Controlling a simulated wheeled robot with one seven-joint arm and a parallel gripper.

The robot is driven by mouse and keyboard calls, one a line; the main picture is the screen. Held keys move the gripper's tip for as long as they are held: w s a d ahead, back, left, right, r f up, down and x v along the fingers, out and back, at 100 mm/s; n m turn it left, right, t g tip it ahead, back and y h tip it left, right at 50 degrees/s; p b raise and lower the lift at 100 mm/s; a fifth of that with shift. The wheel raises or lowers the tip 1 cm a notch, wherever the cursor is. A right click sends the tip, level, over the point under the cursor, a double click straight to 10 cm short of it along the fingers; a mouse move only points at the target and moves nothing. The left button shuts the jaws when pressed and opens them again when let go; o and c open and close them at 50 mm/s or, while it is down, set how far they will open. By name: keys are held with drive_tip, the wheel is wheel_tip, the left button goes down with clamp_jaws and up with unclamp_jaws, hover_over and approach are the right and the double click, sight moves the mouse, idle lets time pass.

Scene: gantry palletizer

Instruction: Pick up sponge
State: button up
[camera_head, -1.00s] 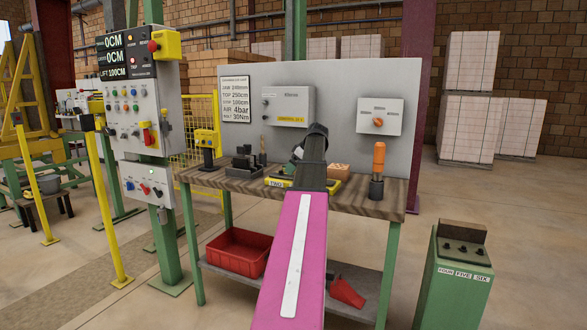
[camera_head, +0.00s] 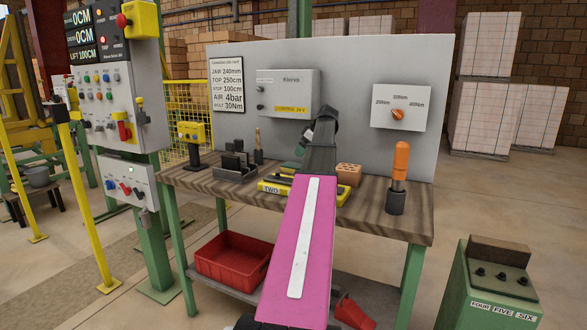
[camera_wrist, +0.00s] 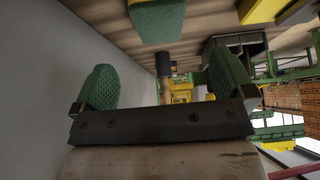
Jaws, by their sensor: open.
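A green block that looks like the sponge (camera_wrist: 157,22) shows at the top middle of the wrist view, against the wooden bench top. It is cut off by the frame edge and lies beyond my fingertips, apart from them. My gripper (camera_wrist: 165,84) is open, with a green ribbed pad on each side and nothing between them. In the head view my pink arm reaches over the workbench (camera_head: 390,222), and its dark wrist hides most of the gripper. I cannot clearly make out the sponge in the head view.
On the bench are a yellow bar marked TWO (camera_head: 272,187), a dark slotted block (camera_head: 235,170), a brush (camera_head: 258,147), a brick (camera_head: 349,174) and an orange-handled tool (camera_head: 400,165). A grey panel (camera_head: 355,70) stands behind. A red bin (camera_head: 232,259) sits below.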

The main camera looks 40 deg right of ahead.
sight(294, 165)
drive_tip(key=x, duration=0.9)
drive_tip(key=shift+w+a+f, duration=0.1)
drive_tip(key=shift+w+f, duration=0.15)
drive_tip(key=shift+f, duration=0.05)
drive_tip(key=c, duration=1)
